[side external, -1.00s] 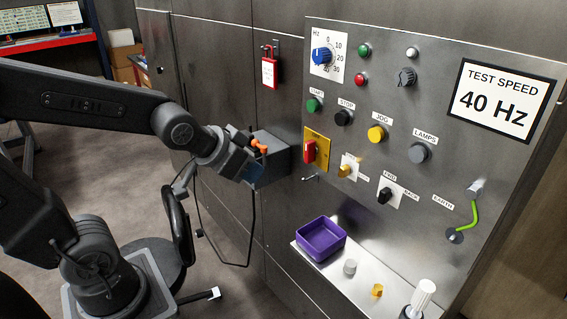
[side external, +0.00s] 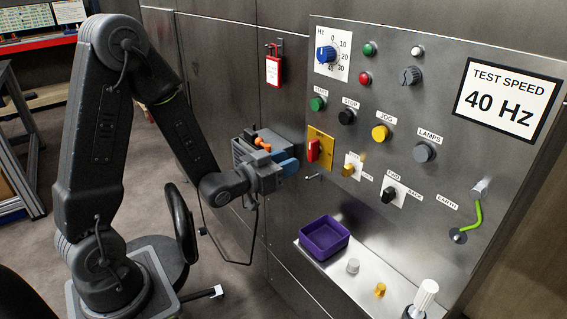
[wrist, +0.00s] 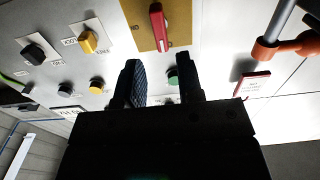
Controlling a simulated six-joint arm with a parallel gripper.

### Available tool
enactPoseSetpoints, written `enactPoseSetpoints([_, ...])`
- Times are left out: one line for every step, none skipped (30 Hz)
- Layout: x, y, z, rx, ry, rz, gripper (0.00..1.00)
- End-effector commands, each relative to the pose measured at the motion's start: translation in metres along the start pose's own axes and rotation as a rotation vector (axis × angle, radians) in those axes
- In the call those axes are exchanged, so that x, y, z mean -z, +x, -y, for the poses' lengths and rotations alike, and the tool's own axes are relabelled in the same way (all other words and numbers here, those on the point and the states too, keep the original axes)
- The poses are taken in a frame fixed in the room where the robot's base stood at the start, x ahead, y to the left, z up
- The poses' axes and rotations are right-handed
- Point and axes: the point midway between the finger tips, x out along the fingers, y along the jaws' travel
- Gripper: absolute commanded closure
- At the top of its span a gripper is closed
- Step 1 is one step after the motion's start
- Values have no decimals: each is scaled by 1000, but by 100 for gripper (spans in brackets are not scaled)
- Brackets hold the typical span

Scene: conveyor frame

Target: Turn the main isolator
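The main isolator is a red handle (side external: 313,150) standing upright on a yellow plate (side external: 326,143), at the left edge of the panel. In the wrist view, the red handle (wrist: 158,28) and its yellow plate (wrist: 136,22) are at the top, beyond my fingertips. My gripper (side external: 288,167) is just left of and slightly below the handle in the side view, with its blue fingers pointing toward the panel. In the wrist view my gripper (wrist: 158,66) is open, its two dark fingers apart with nothing between them. The handle appears in line with the gap, not touching.
A yellow knob (side external: 349,169) and a black knob (side external: 389,195) sit right of the isolator. A red padlock tag (side external: 273,70) hangs above. A purple bin (side external: 325,236) stands on the shelf below.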

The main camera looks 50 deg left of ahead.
Motion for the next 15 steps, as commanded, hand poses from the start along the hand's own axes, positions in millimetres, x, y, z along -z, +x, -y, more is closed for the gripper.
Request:
enactPoseSetpoints([0,4,0,-1,0,0,66])
enactPoseSetpoints([0,6,0,-1,0,0,66])
enactPoseSetpoints([0,10,0,0,1,0,66])
enactPoseSetpoints([0,14,0,-1,1,0,66])
enactPoseSetpoints([0,18,0,-1,1,-1,66])
enactPoseSetpoints([0,23,-1,-2,1,-1,66])
enactPoseSetpoints([0,27,-1,-2,1,0,66])
enactPoseSetpoints([0,32,-1,-2,1,0,66])
enactPoseSetpoints([0,37,-1,-1,1,-1,66])
enactPoseSetpoints([0,41,0,-1,1,-1,66])
enactPoseSetpoints([0,45,0,0,0,1,66])
enactPoseSetpoints([0,50,0,0,0,0,66])
enactPoseSetpoints([0,54,0,0,1,0,66])
enactPoseSetpoints([0,57,0,0,1,-1,66])
enactPoseSetpoints([0,61,0,-1,1,1,66])
